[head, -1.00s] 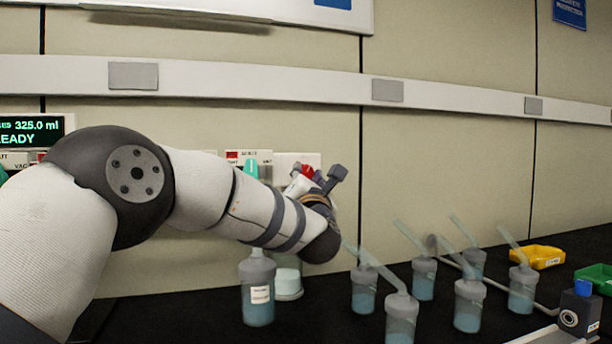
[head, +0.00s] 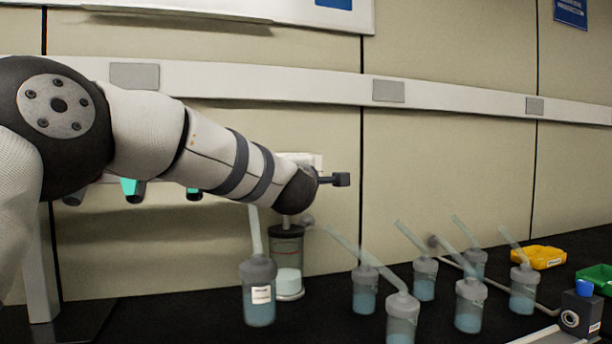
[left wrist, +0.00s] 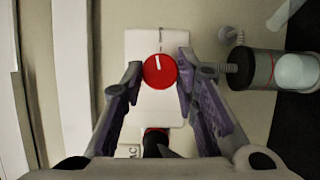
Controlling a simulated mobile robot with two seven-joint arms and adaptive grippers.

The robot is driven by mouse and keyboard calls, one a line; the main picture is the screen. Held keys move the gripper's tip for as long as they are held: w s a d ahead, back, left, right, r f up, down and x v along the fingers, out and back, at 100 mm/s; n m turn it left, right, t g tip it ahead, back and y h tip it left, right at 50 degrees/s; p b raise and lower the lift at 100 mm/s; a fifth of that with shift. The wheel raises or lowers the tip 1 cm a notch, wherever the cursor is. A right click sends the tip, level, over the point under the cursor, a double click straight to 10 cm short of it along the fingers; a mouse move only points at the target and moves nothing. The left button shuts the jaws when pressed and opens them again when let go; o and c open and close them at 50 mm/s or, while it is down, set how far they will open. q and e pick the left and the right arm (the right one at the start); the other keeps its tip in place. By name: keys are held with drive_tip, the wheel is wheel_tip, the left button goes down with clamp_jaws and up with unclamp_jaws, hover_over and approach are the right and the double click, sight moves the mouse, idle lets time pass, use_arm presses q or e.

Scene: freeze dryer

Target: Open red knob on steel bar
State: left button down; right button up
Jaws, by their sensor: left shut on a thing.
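The red knob (left wrist: 160,71) with a white pointer mark sits on a pale panel (left wrist: 155,42) in the left wrist view. The mark points roughly up in that view. My left gripper (left wrist: 159,78) has its two fingers on either side of the knob and is shut on it. In the head view my left forearm and wrist hide the knob. Only a dark part of the gripper (head: 335,180) sticks out to the right there, and the panel's top edge (head: 305,158) shows above the wrist. My right gripper is in neither view.
A clear cylinder with a dark cap (head: 287,250) stands below my wrist. A blue-filled bottle (head: 257,295) is in front of it. Several similar bottles with slanted tubes stand to the right, with a yellow tray (head: 537,257) beyond. Teal-handled valves (head: 132,188) show under my arm.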

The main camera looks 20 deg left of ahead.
use_arm(q)
drive_tip(key=shift+m+g, duration=0.5)
drive_tip(key=shift+m, duration=0.5)
drive_tip(key=shift+r, duration=0.1)
drive_tip(key=c, duration=1.2)
unclamp_jaws()
drive_tip(key=shift+a, duration=0.1)
drive_tip(key=shift+c, duration=0.2)
drive_tip(key=v, duration=1.2)
